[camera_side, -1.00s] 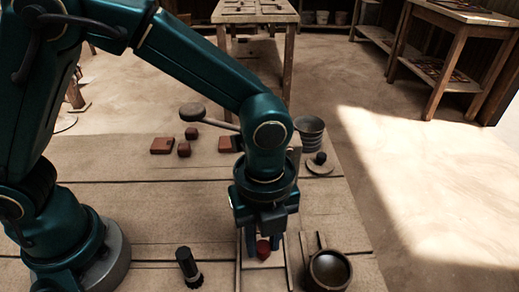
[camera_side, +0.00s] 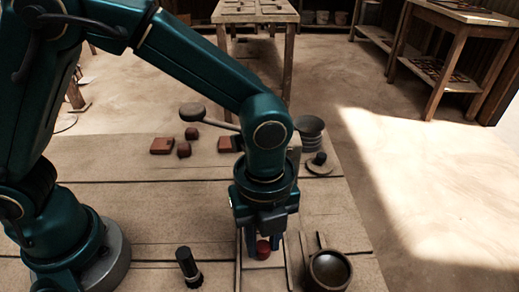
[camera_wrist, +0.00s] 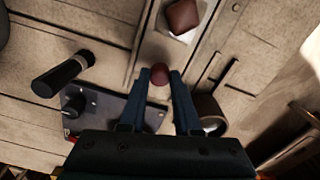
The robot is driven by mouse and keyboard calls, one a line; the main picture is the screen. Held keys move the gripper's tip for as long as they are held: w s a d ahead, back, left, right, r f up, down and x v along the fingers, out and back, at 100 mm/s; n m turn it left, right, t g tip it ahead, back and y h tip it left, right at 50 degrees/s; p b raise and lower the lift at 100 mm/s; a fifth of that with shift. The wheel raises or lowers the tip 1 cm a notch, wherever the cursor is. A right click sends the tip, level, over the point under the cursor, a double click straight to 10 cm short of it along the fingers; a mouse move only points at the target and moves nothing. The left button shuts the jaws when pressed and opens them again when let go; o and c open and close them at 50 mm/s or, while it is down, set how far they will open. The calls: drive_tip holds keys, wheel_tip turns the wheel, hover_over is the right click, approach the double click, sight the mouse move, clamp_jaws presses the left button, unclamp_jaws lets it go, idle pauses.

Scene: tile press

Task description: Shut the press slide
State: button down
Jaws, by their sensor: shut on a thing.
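My gripper (camera_side: 263,246) points down over the press at the front of the bench. Its two blue fingers are shut on a round dark-red knob (camera_side: 263,250). The knob also shows between the fingertips in the wrist view (camera_wrist: 158,75). The pale press slide (camera_side: 262,263) lies under the knob between long thin rails, partly hidden by my gripper. In the wrist view a reddish-brown tile (camera_wrist: 182,16) lies on a pale plate beyond the fingertips. How far the slide stands open cannot be told.
A dark round bowl (camera_side: 329,270) stands close to the right of the rails. A black cylinder-shaped tool (camera_side: 188,266) is to the left. Red-brown blocks (camera_side: 162,146) lie farther back on the bench, near a stack of dark bowls (camera_side: 311,130).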

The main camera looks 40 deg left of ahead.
drive_tip(key=w+a, duration=0.5)
drive_tip(key=shift+w+a, duration=0.3)
drive_tip(key=shift+w, duration=0.05)
drive_tip(key=c, duration=0.6)
unclamp_jaws()
drive_tip(key=shift+r, duration=2.6)
